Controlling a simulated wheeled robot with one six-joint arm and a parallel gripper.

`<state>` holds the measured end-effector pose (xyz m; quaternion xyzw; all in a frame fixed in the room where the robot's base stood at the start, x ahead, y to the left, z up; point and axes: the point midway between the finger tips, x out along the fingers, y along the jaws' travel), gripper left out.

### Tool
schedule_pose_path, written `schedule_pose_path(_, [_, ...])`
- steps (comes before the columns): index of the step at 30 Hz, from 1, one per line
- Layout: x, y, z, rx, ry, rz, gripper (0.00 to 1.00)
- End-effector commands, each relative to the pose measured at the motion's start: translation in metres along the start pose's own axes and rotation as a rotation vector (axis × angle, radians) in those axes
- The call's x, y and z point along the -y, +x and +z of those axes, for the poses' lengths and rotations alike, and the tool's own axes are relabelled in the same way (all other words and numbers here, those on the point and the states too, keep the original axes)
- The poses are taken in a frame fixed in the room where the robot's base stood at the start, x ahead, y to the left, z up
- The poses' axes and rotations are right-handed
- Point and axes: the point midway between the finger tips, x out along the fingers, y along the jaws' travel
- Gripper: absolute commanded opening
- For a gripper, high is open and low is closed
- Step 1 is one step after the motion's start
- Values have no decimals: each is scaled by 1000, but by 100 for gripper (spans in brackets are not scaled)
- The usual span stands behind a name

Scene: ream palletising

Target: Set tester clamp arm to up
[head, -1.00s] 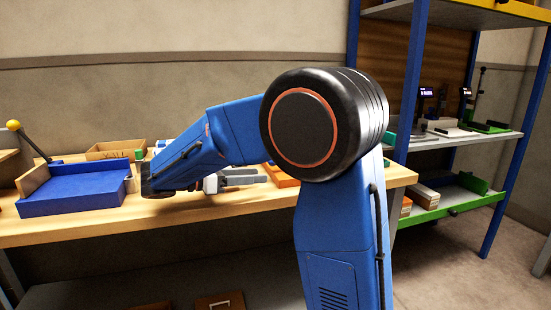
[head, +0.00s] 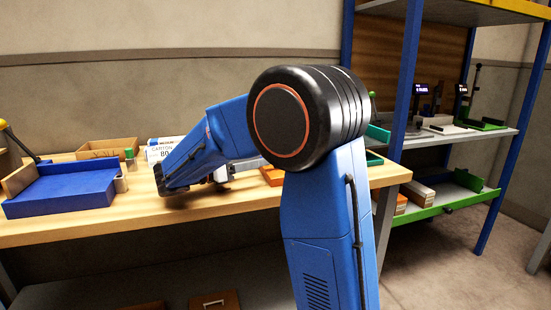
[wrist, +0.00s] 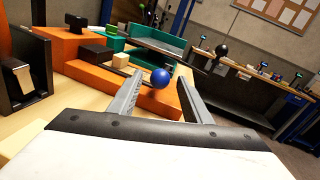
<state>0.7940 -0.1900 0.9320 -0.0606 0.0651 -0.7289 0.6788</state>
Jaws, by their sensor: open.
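In the wrist view my gripper (wrist: 160,80) is open, with its two grey fingers spread. A blue ball knob (wrist: 161,78) shows between the fingertips; I cannot tell whether either finger touches it. Behind it is an orange fixture (wrist: 90,62) with black parts. An orange piece (head: 272,176) also shows on the bench in the head view, just right of my gripper. In the head view my arm hides most of the gripper. A black ball on a rod (wrist: 221,49) stands further right in the wrist view. I cannot tell for sure which knob belongs to the tester clamp arm.
The wooden bench (head: 150,222) holds a blue tray (head: 65,192), a cardboard box (head: 108,148) and a white carton (head: 160,150). A blue-framed shelf (head: 408,85) with small devices stands right. Green trays (wrist: 150,45) lie beyond the orange fixture.

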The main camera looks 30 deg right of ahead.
Motion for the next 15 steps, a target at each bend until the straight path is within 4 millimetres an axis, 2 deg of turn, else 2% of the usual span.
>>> schedule_pose_path(6, [0, 38, 0, 0, -1, -3, 44])
schedule_pose_path(15, [0, 68, 0, 0, 0, 0, 44])
